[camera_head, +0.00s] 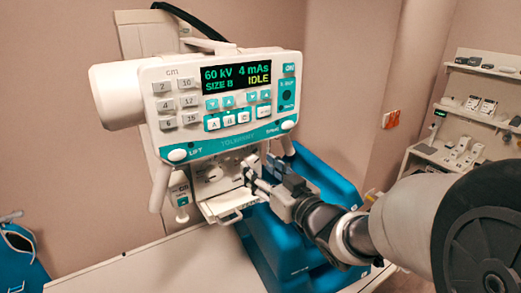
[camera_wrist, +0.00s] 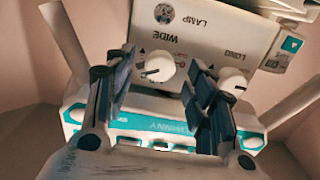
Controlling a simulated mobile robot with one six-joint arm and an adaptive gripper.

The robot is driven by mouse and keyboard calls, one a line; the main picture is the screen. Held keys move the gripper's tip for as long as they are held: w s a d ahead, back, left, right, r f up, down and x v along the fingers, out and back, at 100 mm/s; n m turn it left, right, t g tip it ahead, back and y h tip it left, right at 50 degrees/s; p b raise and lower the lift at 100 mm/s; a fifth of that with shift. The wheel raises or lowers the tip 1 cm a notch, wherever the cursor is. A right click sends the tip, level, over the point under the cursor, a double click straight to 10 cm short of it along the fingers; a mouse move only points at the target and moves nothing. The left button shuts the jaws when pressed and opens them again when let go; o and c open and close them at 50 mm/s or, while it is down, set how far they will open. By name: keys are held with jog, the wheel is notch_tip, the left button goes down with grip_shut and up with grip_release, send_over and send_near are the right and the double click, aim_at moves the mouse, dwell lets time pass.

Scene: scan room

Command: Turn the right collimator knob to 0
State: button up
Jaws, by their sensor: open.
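The right collimator knob, white and marked WIDE (camera_wrist: 159,67), shows in the wrist view, which sees the panel upside down. A dark mark on it points to the picture's lower left; its exact setting is too small to read. My gripper (camera_head: 251,176) is open in front of the right part of the collimator panel (camera_head: 207,184). In the wrist view its two dark fingers stand on either side of the WIDE knob, and a gap shows around the knob. Contact is not visible. In the head view my gripper hides this knob.
A second white knob, marked LONG (camera_wrist: 233,83), is close beside the right finger in the wrist view. The control console (camera_head: 225,110) overhangs the panel. A blue piece of equipment (camera_head: 285,240) stands behind my arm, and a white table (camera_head: 170,270) is below.

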aim_at(253, 158)
jog(key=shift+x, duration=1.45)
jog(key=c, duration=1.1)
jog(key=shift+o, duration=0.2)
